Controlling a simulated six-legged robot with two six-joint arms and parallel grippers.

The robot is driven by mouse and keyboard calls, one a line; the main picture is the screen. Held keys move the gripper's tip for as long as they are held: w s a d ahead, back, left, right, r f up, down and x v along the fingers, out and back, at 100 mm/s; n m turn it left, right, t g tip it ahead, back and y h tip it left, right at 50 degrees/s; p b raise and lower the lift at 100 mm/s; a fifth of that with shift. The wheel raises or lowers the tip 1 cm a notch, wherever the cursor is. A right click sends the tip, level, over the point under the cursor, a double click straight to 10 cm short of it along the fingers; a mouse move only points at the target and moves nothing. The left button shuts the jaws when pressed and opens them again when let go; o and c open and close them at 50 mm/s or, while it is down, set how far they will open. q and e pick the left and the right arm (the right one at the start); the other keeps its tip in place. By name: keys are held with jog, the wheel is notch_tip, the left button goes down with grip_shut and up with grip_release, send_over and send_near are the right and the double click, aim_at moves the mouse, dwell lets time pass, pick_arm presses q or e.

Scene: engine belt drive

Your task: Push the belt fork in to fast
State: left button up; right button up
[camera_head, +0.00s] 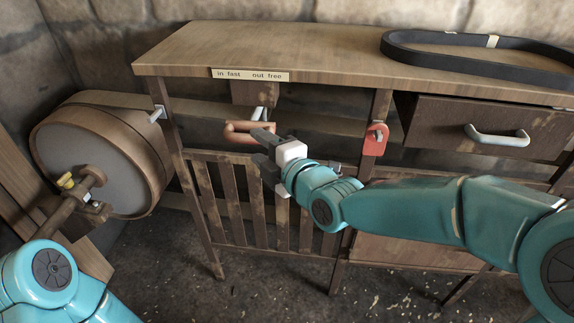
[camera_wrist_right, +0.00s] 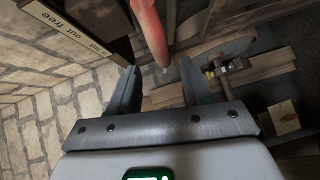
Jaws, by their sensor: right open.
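The belt fork shows as a copper-red handle (camera_head: 236,129) on a grey metal rod under the bench's front edge, below the label "in fast / out free" (camera_head: 250,75). In the right wrist view the red handle (camera_wrist_right: 150,32) hangs just beyond the fingers, and the label (camera_wrist_right: 88,38) shows at upper left. My right gripper (camera_head: 261,143) is open with nothing between its fingers. It is close to the handle, at its right end; I cannot tell whether they touch. In the wrist view the open fingers (camera_wrist_right: 158,75) point toward it.
A large wooden drum (camera_head: 100,160) stands at left. A black belt (camera_head: 480,58) lies on the bench top (camera_head: 290,45) at right. A red bracket (camera_head: 376,139) is on the bench leg, and a drawer (camera_head: 460,128) is to its right. Wooden slats (camera_head: 240,205) stand below the handle.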

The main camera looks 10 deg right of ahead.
jog(key=v, duration=0.9)
jog(key=shift+s+d, duration=0.15)
jog(key=shift+s, duration=0.15)
jog(key=s+d+f+m+g+h, duration=0.1)
jog(key=d+f+m+g+h, duration=0.15)
jog(key=f, duration=1.25)
jog(key=s+d+f+m+g+h, duration=0.1)
jog(key=s+f+m+g, duration=0.2)
jog(key=f, duration=1.2)
jog(key=s+f+m+g, duration=0.8)
jog(key=s+f+m, duration=0.5)
jog(key=s+f, duration=0.2)
notch_tip(320, 180, up, 15)
jog(key=m+p, duration=0.5)
jog(key=p, duration=1)
jog(key=shift+s+r, duration=0.25)
jog(key=shift+s, duration=0.15)
